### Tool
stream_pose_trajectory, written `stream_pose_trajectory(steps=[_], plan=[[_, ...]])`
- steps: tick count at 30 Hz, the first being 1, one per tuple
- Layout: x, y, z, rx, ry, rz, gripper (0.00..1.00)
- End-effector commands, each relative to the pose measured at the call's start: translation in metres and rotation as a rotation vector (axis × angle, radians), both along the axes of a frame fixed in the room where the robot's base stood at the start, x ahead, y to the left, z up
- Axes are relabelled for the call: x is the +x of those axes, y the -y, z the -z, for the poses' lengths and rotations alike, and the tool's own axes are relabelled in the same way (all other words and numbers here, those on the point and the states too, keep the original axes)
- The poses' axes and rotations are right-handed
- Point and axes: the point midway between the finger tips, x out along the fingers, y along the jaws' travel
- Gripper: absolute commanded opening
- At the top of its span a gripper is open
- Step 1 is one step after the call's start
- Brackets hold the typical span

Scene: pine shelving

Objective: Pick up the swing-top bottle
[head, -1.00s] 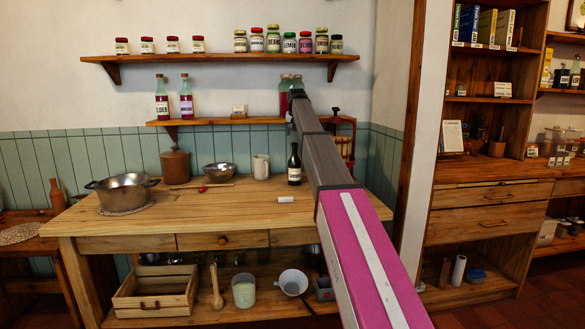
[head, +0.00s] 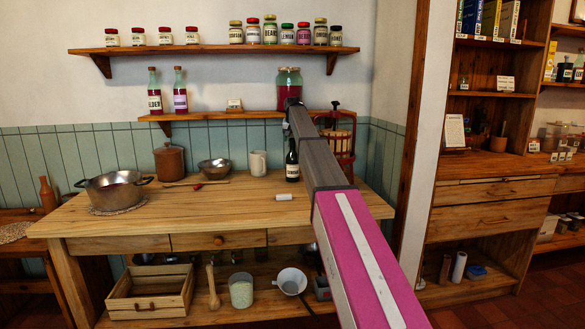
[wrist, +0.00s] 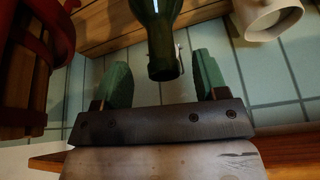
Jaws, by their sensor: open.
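The dark green bottle (head: 292,172) with a pale label stands upright on the wooden worktable, just left of my arm. In the wrist view its green glass neck (wrist: 158,35) points down the picture between my fingers, and a thin metal wire shows at its side. My gripper (wrist: 163,78) is open, with green fingertips on either side of the neck and a visible gap at each. I cannot tell how deep the neck lies between them. In the head view my gripper is small and dark above the bottle, with its fingers not clearly seen.
A white mug (head: 258,163) stands left of the bottle. A red press (head: 341,143) stands to its right, behind my arm. A low shelf with a large jar (head: 289,88) is above and behind. A white cylinder (head: 285,196) lies in front, where the tabletop is mostly clear.

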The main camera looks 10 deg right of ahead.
Motion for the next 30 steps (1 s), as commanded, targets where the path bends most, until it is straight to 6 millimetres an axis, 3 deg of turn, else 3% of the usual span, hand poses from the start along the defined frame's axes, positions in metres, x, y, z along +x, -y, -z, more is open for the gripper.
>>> stream_pose_trajectory(steps=[10,18,19,25,30], plan=[[0.017,0.0,0.04,0.0,-0.001,0.0,0.66],[0.019,0.0,0.045,0.0,0.001,0.0,0.66],[0.019,0.0,0.045,0.0,0.001,0.0,0.63],[0.019,0.0,0.045,0.0,0.0,0.0,0.0],[0.019,0.0,0.044,0.003,0.003,0.0,0.0]])
